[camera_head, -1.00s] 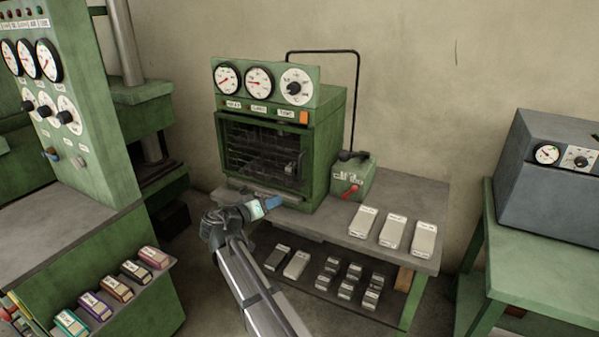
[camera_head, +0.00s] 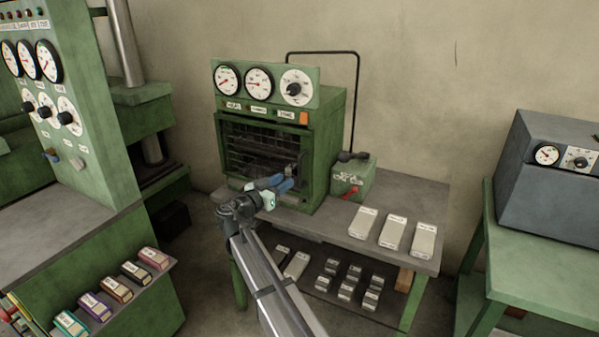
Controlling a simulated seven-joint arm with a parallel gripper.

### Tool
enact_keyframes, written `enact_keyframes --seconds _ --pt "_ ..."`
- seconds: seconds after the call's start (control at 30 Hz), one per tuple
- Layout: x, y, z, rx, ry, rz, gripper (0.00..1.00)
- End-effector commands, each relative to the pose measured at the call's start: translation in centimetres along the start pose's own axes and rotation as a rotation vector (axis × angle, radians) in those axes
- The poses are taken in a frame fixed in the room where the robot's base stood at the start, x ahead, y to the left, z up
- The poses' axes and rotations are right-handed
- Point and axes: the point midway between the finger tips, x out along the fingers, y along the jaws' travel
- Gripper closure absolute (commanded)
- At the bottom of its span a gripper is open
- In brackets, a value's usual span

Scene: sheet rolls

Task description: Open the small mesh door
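The small mesh door (camera_head: 247,146) is the dark wire front of the green cabinet (camera_head: 322,150) with gauges on top. It looks closed. A small grey handle shows at its right side, close to my fingertips. My gripper (camera_head: 287,182) has blue fingers and is in front of the lower right part of the door. The fingers point right and towards the cabinet. They look slightly apart, with nothing visible between them. I cannot tell whether they touch the door or its handle. The gripper hides part of the door's lower edge.
The cabinet stands on a grey-topped bench (camera_head: 318,222). A small green box (camera_head: 350,180) with a red lever sits to its right. Several pale boxes (camera_head: 393,232) lie on the bench's right part. A gauge panel (camera_head: 85,140) stands at left.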

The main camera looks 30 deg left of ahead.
Motion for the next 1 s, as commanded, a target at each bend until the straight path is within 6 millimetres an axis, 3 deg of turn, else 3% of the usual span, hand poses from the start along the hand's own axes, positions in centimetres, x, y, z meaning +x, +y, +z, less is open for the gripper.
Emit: enact_keyframes --seconds 0.2,0.5,1.0 --pt "4.1 -0.1 0.0 -0.001 0.000 0.003 0.65" --pt "7.9 -0.1 0.0 -0.001 0.000 0.001 0.65" --pt "8.9 0.0 0.0 -0.001 0.000 0.000 0.65"
